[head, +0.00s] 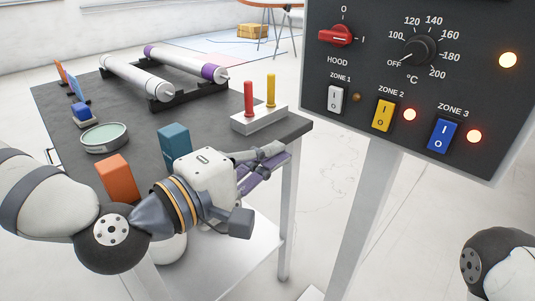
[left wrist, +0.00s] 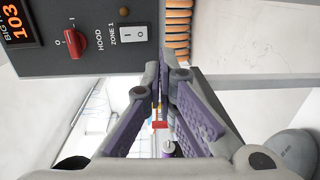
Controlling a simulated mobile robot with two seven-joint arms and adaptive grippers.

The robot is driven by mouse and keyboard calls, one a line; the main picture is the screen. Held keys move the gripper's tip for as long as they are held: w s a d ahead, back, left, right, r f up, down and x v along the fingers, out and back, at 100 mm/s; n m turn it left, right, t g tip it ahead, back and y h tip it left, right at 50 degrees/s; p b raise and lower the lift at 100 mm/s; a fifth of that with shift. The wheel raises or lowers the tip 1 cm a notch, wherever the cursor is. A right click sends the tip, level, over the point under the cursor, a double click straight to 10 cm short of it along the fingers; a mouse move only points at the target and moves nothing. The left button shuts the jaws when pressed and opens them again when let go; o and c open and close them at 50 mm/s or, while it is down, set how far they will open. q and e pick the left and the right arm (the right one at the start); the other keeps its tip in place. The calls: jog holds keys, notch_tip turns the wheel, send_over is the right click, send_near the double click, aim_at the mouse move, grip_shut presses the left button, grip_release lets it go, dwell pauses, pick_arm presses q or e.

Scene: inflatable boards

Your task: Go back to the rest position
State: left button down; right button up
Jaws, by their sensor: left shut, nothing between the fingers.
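My left gripper (head: 277,158) is shut and empty in front of the dark table, beyond its right front edge and left of the control panel (head: 360,75). In the left wrist view its purple-padded fingers (left wrist: 163,72) meet at the tips with nothing between them. The panel has a red hood knob (head: 335,35), a temperature dial (head: 418,50), and a white zone 1 switch (head: 335,98), a yellow zone 2 switch (head: 383,115) and a blue zone 3 switch (head: 442,135). The zone 2 and 3 lamps glow; zone 1's is dark. My right gripper is out of view.
The table (head: 215,108) bears two rollers (head: 135,76), a round green-topped tin (head: 104,137), an orange block (head: 117,178), a teal block (head: 174,142) and a white holder (head: 258,119) with red and yellow handles. The panel's post (head: 365,220) stands right of my left gripper.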

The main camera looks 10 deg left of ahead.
pick_arm(q)
jog(key=shift+s, duration=0.1)
jog(key=s+a+f+m+g+y+p, duration=0.1)
jog(key=s+f+m+g+y+p, duration=0.3)
jog(key=s+f, duration=0.65)
jog(key=s+a+f+m+g+b, duration=0.1)
jog(key=s+f+g, duration=0.6)
jog(key=f, duration=0.7)
jog(key=s+a+f+m+g+y+p, duration=0.1)
jog(key=s+a+f+m+g+y, duration=0.1)
jog(key=s+a, duration=0.5)
jog(key=s+a+f+m+g+y+p, duration=0.1)
jog(key=s+a+f+m+g+y, duration=0.2)
jog(key=s+a, duration=0.5)
jog(key=s+f+y, duration=0.1)
jog(key=s, duration=0.5)
jog(key=shift+s+f, duration=0.3)
jog(key=shift+s, duration=0.1)
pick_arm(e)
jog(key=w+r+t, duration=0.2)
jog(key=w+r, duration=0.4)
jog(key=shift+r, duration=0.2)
